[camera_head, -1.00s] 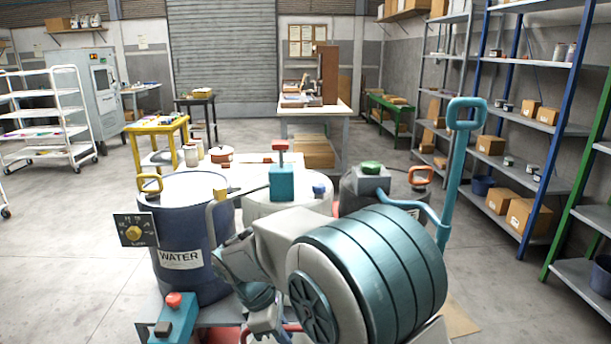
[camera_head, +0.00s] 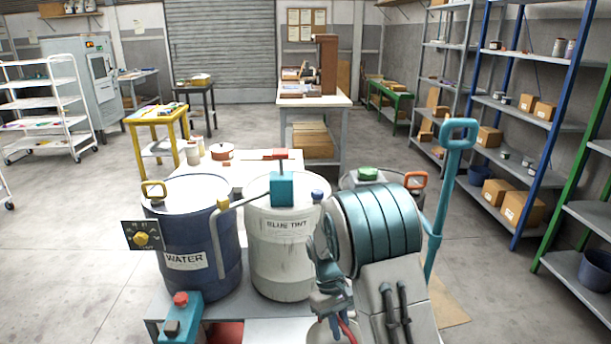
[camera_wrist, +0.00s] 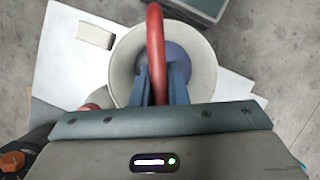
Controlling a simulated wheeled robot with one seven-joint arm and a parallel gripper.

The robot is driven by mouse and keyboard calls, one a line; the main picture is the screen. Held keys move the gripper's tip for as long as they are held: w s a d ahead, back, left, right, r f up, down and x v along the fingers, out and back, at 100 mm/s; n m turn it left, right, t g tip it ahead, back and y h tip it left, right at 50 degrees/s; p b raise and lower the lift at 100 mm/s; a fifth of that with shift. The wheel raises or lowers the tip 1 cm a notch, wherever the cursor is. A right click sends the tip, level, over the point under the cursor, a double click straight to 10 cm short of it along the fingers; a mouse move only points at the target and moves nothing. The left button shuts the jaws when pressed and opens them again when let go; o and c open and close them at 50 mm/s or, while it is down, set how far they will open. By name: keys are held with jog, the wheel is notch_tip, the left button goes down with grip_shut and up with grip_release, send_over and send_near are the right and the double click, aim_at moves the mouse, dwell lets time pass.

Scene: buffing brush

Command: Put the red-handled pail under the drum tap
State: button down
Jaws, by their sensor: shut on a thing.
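The pail (camera_wrist: 122,62) is pale with a blue inside, and its red handle (camera_wrist: 155,40) arches over it in the wrist view. My gripper (camera_wrist: 160,78) is shut on that handle. In the head view my gripper (camera_head: 336,312) is low, right of the white BLUE TINT drum (camera_head: 282,262); a bit of the pail shows at the bottom edge. A teal tap (camera_head: 283,188) with a red T-handle sits on that drum, its grey pipe running left and bending down (camera_head: 217,235) between the drums. The blue WATER drum (camera_head: 197,235) stands to the left.
A dark third drum (camera_head: 352,180) is mostly hidden behind my arm; a teal pump handle (camera_head: 447,190) stands beside it. A teal box with a red button (camera_head: 181,315) is at the front left. A red item (camera_head: 226,333) shows low down. Floor at left is clear.

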jog(key=shift+w+d+f+m+y+p, duration=0.15)
jog(key=shift+d+m+y+p, duration=0.3)
jog(key=shift+d+m, duration=0.65)
jog(key=shift+s+d+f+m+y+p, duration=0.1)
jog(key=shift+d+f+m+y+p, duration=0.15)
jog(key=shift+d+m+p, duration=0.6)
jog(key=shift+w+d+f+m+y+p, duration=0.1)
jog(key=shift+d+m+y+p, duration=0.25)
jog(key=shift+d+m, duration=0.95)
jog(key=shift+d+n, duration=0.25)
jog(key=shift+a, duration=0.1)
